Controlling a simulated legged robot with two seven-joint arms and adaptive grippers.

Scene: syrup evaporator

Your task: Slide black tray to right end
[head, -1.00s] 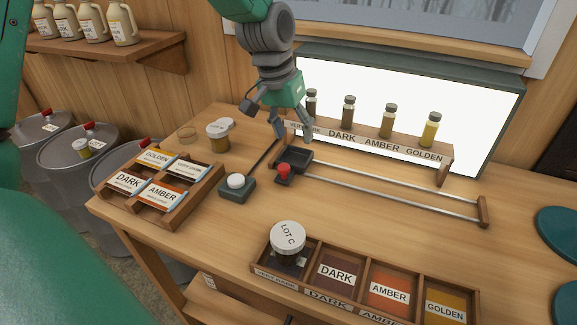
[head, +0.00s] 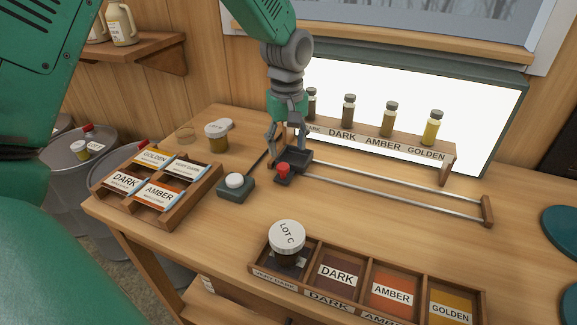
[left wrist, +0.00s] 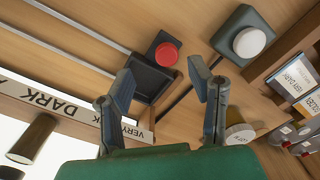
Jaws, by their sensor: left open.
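The small black tray (head: 298,159) sits at the left end of two metal rails (head: 400,188). It also shows in the left wrist view (left wrist: 150,78), empty. The rails run right to a wooden end block (head: 487,210). My left gripper (head: 288,153) is open, fingers pointing down, at the tray's left and back side. In the left wrist view the open fingers (left wrist: 162,82) show one beside the tray's edge and the other out past its left end. Contact with the tray cannot be told. My right gripper is not in view.
A red button (head: 283,168) stands at the tray's front, and a white button box (head: 236,186) to its left. A labelled rack with several vials (head: 370,142) stands behind the rails. A compartment box (head: 365,290) with a LOT C jar (head: 287,245) lies in front.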

